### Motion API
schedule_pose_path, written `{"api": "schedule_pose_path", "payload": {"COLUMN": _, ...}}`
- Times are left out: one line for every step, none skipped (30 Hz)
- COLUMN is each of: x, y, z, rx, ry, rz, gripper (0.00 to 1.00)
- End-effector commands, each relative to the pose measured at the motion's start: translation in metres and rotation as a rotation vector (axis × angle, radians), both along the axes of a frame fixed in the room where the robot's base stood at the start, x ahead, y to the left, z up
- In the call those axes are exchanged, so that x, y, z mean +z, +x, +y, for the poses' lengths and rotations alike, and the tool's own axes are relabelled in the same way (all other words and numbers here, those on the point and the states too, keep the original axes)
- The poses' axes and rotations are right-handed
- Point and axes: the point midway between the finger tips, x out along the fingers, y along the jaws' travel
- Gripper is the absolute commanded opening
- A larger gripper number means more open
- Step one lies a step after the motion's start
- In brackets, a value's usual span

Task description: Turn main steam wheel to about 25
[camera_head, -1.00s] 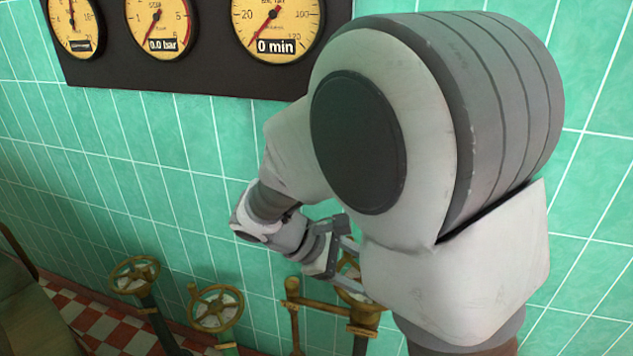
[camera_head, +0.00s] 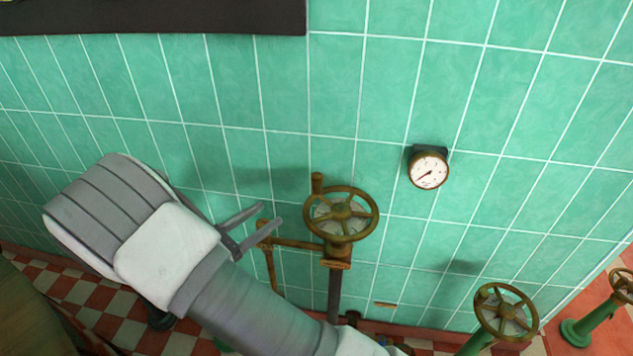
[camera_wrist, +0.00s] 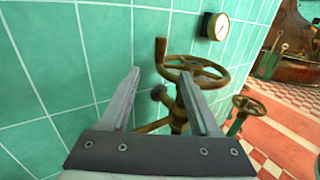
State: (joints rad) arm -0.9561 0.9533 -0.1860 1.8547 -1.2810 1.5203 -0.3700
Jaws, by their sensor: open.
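A brass handwheel (camera_head: 341,211) with spokes and an upright knob on its rim stands on a pipe in front of the tiled wall. A small plate sits below it, its lettering too small to read. My gripper (camera_head: 270,214) is open and empty, left of the wheel and apart from it, fingers pointing towards it. In the wrist view the same wheel (camera_wrist: 197,69) lies beyond the right fingertip of my open gripper (camera_wrist: 160,74), with its knob at the left of the rim. A small round white gauge (camera_head: 428,171) hangs on the wall to the wheel's right.
A brass side pipe (camera_head: 290,243) runs left from below the wheel, near my fingers. Another handwheel (camera_head: 504,312) stands at lower right, with a further one (camera_head: 624,286) at the right edge. The green tiled wall is close behind. A dark panel (camera_head: 150,17) is at upper left.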

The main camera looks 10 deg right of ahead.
Motion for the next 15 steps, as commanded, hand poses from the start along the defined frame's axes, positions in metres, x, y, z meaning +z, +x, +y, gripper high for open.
{"api": "schedule_pose_path", "payload": {"x": 0.0, "y": 0.003, "z": -0.006, "rx": -0.003, "ry": -0.001, "rz": -0.001, "gripper": 0.63}}
{"api": "schedule_pose_path", "payload": {"x": 0.0, "y": 0.006, "z": -0.01, "rx": -0.004, "ry": 0.0, "rz": 0.0, "gripper": 0.63}}
{"api": "schedule_pose_path", "payload": {"x": 0.0, "y": 0.009, "z": -0.016, "rx": -0.006, "ry": 0.001, "rz": 0.001, "gripper": 0.63}}
{"api": "schedule_pose_path", "payload": {"x": 0.0, "y": 0.012, "z": -0.02, "rx": -0.006, "ry": -0.001, "rz": 0.001, "gripper": 0.63}}
{"api": "schedule_pose_path", "payload": {"x": 0.0, "y": 0.015, "z": -0.026, "rx": -0.006, "ry": -0.001, "rz": 0.001, "gripper": 0.63}}
{"api": "schedule_pose_path", "payload": {"x": 0.0, "y": 0.02, "z": -0.033, "rx": -0.008, "ry": 0.0, "rz": 0.001, "gripper": 0.63}}
{"api": "schedule_pose_path", "payload": {"x": 0.0, "y": 0.024, "z": -0.038, "rx": -0.007, "ry": 0.0, "rz": 0.001, "gripper": 0.63}}
{"api": "schedule_pose_path", "payload": {"x": 0.0, "y": 0.027, "z": -0.044, "rx": -0.007, "ry": 0.0, "rz": 0.001, "gripper": 0.63}}
{"api": "schedule_pose_path", "payload": {"x": 0.0, "y": 0.032, "z": -0.051, "rx": -0.008, "ry": 0.002, "rz": 0.001, "gripper": 0.63}}
{"api": "schedule_pose_path", "payload": {"x": 0.0, "y": 0.036, "z": -0.057, "rx": -0.007, "ry": 0.001, "rz": 0.0, "gripper": 0.63}}
{"api": "schedule_pose_path", "payload": {"x": 0.0, "y": 0.04, "z": -0.062, "rx": -0.008, "ry": 0.001, "rz": 0.0, "gripper": 0.63}}
{"api": "schedule_pose_path", "payload": {"x": 0.0, "y": 0.044, "z": -0.07, "rx": -0.008, "ry": 0.002, "rz": 0.0, "gripper": 0.63}}
{"api": "schedule_pose_path", "payload": {"x": 0.0, "y": 0.048, "z": -0.075, "rx": -0.007, "ry": 0.002, "rz": 0.001, "gripper": 0.63}}
{"api": "schedule_pose_path", "payload": {"x": 0.0, "y": 0.052, "z": -0.081, "rx": -0.008, "ry": 0.002, "rz": 0.0, "gripper": 0.63}}
{"api": "schedule_pose_path", "payload": {"x": 0.0, "y": 0.057, "z": -0.088, "rx": -0.008, "ry": 0.001, "rz": 0.0, "gripper": 0.63}}
